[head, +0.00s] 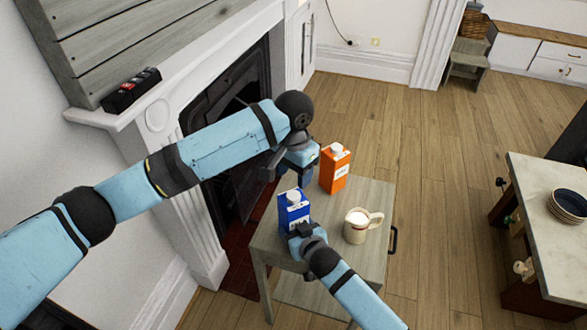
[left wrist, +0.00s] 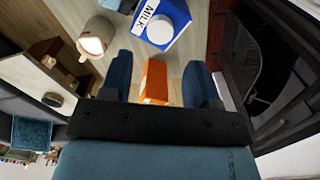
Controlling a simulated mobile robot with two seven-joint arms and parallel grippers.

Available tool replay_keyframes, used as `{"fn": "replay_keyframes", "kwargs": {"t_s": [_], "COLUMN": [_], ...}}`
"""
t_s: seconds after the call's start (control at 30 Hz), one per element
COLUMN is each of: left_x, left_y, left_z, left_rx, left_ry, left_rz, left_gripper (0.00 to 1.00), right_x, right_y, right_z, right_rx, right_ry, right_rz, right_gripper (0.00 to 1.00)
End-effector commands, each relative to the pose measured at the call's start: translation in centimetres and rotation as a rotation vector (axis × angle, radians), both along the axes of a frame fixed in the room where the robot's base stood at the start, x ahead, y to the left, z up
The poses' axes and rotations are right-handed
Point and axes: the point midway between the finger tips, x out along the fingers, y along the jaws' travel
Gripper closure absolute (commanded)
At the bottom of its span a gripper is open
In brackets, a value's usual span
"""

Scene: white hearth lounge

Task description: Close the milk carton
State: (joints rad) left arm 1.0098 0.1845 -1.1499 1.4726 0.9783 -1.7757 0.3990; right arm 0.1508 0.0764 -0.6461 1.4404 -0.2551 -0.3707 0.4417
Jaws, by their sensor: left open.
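The blue milk carton (head: 287,219) stands upright on the small grey wooden table, with a round white top piece (head: 294,195). I cannot tell whether that top is sealed. In the left wrist view the carton (left wrist: 180,12) and its white top (left wrist: 160,30) are at the upper middle, beyond the fingers. My left gripper (head: 295,175) is open and empty, pointing down above the table behind the carton; its fingers (left wrist: 160,85) are spread in the left wrist view. My right gripper (head: 299,232) is low against the carton's front; its grip is hidden.
An orange carton (head: 334,170) stands behind the milk carton, close to my left gripper. A white jug (head: 357,226) with pale liquid stands at the right on the small table (head: 376,198). The fireplace (head: 225,115) is close on the left; open floor lies right.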

Motion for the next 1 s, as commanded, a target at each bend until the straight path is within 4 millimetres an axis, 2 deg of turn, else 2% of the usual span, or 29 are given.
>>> {"fn": "replay_keyframes", "kwargs": {"t_s": [0.2,0.4,0.57,0.83,0.87,1.0], "left_x": [0.0,0.0,0.0,0.0,0.0,0.0], "left_y": [0.1,0.1,0.0,0.0,0.0,0.0], "left_z": [-3.5,-6.1,-7.0,-7.1,-7.1,-7.1], "left_rx": [0.002,0.002,0.001,0.001,0.001,0.001], "left_ry": [0.004,0.002,0.001,0.001,0.001,0.001], "left_rz": [0.001,0.000,0.000,-0.001,-0.001,-0.001], "left_gripper": [0.45,0.45,0.45,0.45,0.47,0.79], "right_x": [0.0,0.0,0.0,0.0,0.0,0.0], "right_y": [0.0,0.0,0.0,0.0,0.0,0.0], "right_z": [0.0,0.0,0.0,0.0,0.0,0.0], "right_rx": [0.000,0.000,0.000,0.000,0.000,0.000], "right_ry": [-0.001,0.000,-0.001,0.000,-0.001,-0.001], "right_rz": [0.000,0.000,0.000,0.000,0.000,0.000], "right_gripper": [0.98,0.98,0.98,0.98,0.98,0.98]}}
